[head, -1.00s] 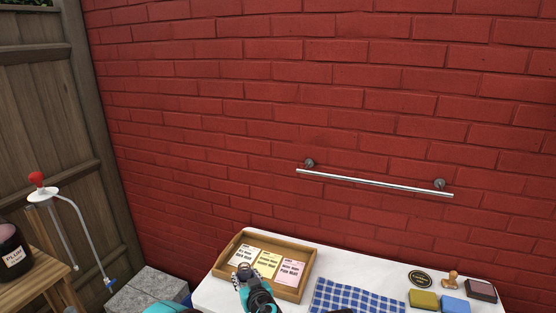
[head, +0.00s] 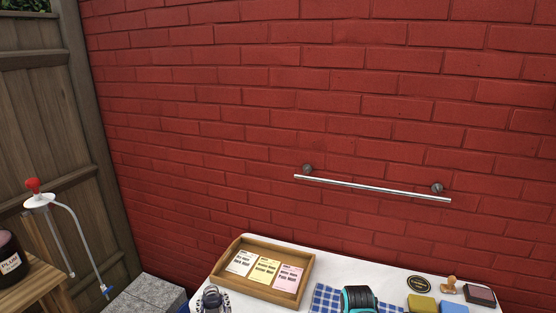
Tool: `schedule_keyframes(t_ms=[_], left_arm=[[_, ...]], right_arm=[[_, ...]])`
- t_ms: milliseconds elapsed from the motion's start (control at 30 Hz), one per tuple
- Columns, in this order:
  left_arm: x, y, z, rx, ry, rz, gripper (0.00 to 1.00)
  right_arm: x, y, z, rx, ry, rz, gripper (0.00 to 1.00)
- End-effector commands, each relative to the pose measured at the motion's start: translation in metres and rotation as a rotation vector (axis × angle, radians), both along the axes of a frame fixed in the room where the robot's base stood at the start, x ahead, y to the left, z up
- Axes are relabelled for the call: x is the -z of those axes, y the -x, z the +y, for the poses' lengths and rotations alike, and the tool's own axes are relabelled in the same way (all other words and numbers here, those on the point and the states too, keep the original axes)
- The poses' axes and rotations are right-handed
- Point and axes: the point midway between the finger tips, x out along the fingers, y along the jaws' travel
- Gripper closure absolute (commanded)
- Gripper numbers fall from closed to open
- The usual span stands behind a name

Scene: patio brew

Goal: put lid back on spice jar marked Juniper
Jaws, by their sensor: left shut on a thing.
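No spice jar, Juniper label or separate lid can be recognised in this view. A black and turquoise part of my arm is over the checked cloth at the bottom; my right gripper does not show.
A wooden tray (head: 241,290) with three labelled cards stands on the table. A metal rail (head: 370,187) is on the brick wall.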

Motion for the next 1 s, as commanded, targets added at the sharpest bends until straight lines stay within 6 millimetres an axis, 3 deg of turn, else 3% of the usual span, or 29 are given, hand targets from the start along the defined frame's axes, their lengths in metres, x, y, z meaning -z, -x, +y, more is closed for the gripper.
schedule_keyframes(t_ms=[333,700,1000], left_arm=[[-0.002,0.005,-0.009,0.035,0.002,0.002,1.0],[-0.018,0.037,-0.078,0.314,0.002,-0.001,1.0],[-0.023,0.046,-0.1,0.402,0.0,-0.001,1.0]], right_arm=[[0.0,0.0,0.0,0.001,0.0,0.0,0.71],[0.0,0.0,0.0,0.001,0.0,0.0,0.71],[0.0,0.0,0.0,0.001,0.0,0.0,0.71]])
